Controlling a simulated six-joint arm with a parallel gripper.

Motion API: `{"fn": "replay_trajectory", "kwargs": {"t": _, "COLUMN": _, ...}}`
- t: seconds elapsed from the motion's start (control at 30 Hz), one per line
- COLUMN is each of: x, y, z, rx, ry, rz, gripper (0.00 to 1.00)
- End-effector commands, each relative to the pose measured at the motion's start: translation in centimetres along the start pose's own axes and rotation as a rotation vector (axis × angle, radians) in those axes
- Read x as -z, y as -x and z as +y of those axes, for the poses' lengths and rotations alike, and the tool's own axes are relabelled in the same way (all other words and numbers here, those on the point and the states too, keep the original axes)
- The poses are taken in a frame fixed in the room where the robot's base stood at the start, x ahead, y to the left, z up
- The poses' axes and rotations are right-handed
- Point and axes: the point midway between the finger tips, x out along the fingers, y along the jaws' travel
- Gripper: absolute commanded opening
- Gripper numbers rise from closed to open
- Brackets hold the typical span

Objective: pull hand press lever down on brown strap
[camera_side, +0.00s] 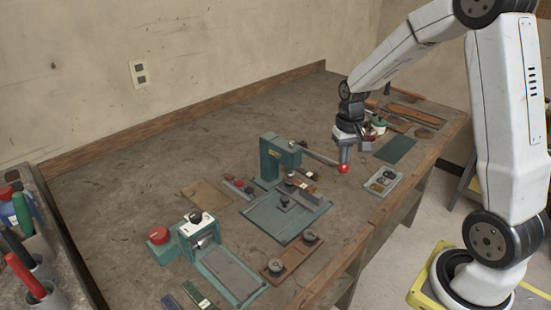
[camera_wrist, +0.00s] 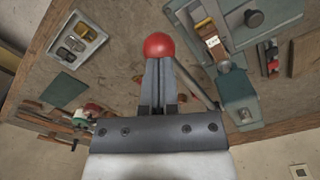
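The green hand press (camera_side: 280,158) stands on the bench and also shows in the wrist view (camera_wrist: 238,92). Its metal lever (camera_side: 320,158) slopes down to the right and ends in a red ball knob (camera_side: 344,168). The knob shows at my fingertips in the wrist view (camera_wrist: 158,46). My gripper (camera_side: 345,160) points down at the knob; its fingers are close together, at or touching the knob's top. A small brown piece, probably the strap (camera_wrist: 212,40), lies under the press head, partly hidden.
A second green device with a red knob (camera_side: 158,235) stands at the front left. A brown block with two black knobs (camera_side: 290,258) lies near the front edge. A grey parts tray (camera_side: 383,182), a dark green mat (camera_side: 396,149) and several tools lie to the right.

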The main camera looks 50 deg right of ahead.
Motion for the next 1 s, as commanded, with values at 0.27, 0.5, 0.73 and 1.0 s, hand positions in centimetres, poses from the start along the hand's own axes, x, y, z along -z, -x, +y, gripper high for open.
{"fn": "replay_trajectory", "kwargs": {"t": 0.27, "x": -0.1, "y": -0.8, "z": 0.0, "rx": 0.000, "ry": 0.000, "rz": -0.002, "gripper": 0.00}}
{"fn": "replay_trajectory", "kwargs": {"t": 0.5, "x": -0.1, "y": -1.4, "z": 0.0, "rx": 0.000, "ry": 0.000, "rz": -0.001, "gripper": 0.00}}
{"fn": "replay_trajectory", "kwargs": {"t": 0.73, "x": -0.1, "y": -2.1, "z": 0.1, "rx": 0.000, "ry": 0.000, "rz": -0.002, "gripper": 0.00}}
{"fn": "replay_trajectory", "kwargs": {"t": 1.0, "x": -0.2, "y": -2.8, "z": 0.1, "rx": 0.000, "ry": 0.000, "rz": -0.002, "gripper": 0.00}}
